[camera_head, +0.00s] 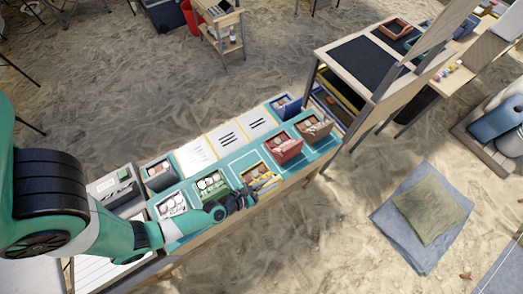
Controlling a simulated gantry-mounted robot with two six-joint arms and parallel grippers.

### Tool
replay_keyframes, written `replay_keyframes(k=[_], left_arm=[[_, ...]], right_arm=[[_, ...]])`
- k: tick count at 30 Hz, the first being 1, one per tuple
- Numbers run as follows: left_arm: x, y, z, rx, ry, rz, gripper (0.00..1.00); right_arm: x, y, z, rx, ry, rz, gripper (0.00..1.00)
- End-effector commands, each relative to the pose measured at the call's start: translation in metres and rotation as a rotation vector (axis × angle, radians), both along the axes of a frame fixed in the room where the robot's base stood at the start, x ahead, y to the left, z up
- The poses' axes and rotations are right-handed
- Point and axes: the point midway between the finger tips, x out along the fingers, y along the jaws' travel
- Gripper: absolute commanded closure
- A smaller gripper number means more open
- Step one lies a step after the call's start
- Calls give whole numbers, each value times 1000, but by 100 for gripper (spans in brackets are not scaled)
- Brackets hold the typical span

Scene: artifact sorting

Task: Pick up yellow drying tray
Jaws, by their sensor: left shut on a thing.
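The yellow drying tray (257,171) sits in the front row on the teal-topped table, between a green tray and a red tray. It holds several pale pieces. My left arm reaches in from the left, low over the table's front. Its gripper (259,188) is at the near edge of the yellow tray and is shut on it. The fingertips are small and partly dark here. I cannot tell whether the tray is lifted off the tabletop. My right gripper is not in view.
A green tray (211,187) and a white tray (172,205) stand left of the yellow one. A red tray (285,149) and a brown tray (314,128) stand right. A wooden shelf table (352,66) adjoins the far right end. Sand in front is open.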

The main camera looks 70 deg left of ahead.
Motion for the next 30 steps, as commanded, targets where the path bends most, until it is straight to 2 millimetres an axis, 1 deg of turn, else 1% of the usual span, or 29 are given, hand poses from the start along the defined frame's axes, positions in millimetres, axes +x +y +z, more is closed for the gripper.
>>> replay_keyframes(k=[1, 2, 3, 6, 9, 13, 18, 30], left_arm=[[3, -13, 16, 1, 2, -12, 100], [3, -19, 16, 5, 2, -12, 100], [7, -28, 11, 1, -3, -13, 100], [9, -46, 7, 3, 0, -9, 100], [12, -63, 4, 3, -3, -7, 100], [15, -79, 2, 3, -4, -2, 100], [16, -88, 1, 4, -2, 2, 100], [17, -88, 3, 4, -3, 7, 100]], right_arm=[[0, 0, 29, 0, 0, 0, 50], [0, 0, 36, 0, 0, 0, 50], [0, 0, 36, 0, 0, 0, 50], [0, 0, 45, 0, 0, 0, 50], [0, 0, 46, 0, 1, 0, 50], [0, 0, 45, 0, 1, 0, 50], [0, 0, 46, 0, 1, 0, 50], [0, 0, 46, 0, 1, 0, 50]])
